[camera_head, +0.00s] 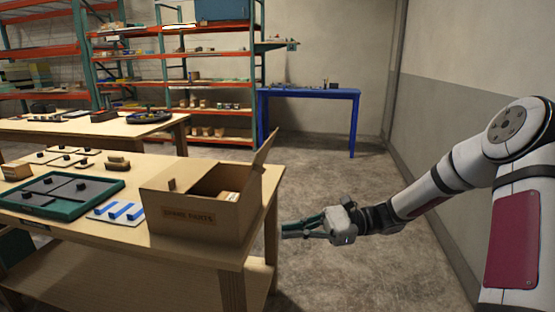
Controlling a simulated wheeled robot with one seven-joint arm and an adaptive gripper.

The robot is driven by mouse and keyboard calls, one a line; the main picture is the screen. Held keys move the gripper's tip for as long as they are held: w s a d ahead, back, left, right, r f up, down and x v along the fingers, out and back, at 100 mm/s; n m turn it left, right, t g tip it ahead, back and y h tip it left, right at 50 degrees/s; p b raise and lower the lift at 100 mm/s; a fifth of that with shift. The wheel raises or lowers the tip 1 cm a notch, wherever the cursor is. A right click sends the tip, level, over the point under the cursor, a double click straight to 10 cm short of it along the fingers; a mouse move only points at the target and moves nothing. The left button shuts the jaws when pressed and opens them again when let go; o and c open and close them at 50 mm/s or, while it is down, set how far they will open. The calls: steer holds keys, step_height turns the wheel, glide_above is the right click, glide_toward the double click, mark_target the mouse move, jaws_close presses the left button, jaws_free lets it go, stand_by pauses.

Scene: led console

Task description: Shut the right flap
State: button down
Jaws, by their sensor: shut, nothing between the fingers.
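A brown cardboard box (180,219) with printed letters on its front stands at the right end of the near wooden table. Its right flap (264,150) is open and stands up, tilted outward to the right. The left flap (186,184) appears to lie flat over the left part of the top, with a small dark knob on it. Something light brown (228,196) shows inside the open right part. My gripper (286,230) is shut and empty. It points left, beyond the table's right edge, lower than the flap and apart from the box.
A green tray (108,184) with grey panels and a board with blue blocks (118,212) lie left of the box. Several small items sit behind them. The floor right of the table is clear. A blue table (310,92) and shelves stand at the back.

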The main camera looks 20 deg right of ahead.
steer(key=w+d+r+m+t+y+p, duration=0.1)
steer(key=w+d+r+m+t+p, duration=0.15)
steer(key=d+t, duration=0.2)
steer(key=w+d+r+m+t+y+p, duration=0.1)
steer(key=d+r+m+t+p, duration=0.1)
steer(key=d+m+t, duration=0.3)
steer(key=x, duration=1.3)
steer(key=shift+w+f+n+g, duration=0.3)
steer(key=shift+w+n+g, duration=0.05)
steer(key=shift+d, duration=0.1)
steer(key=shift+r, duration=0.1)
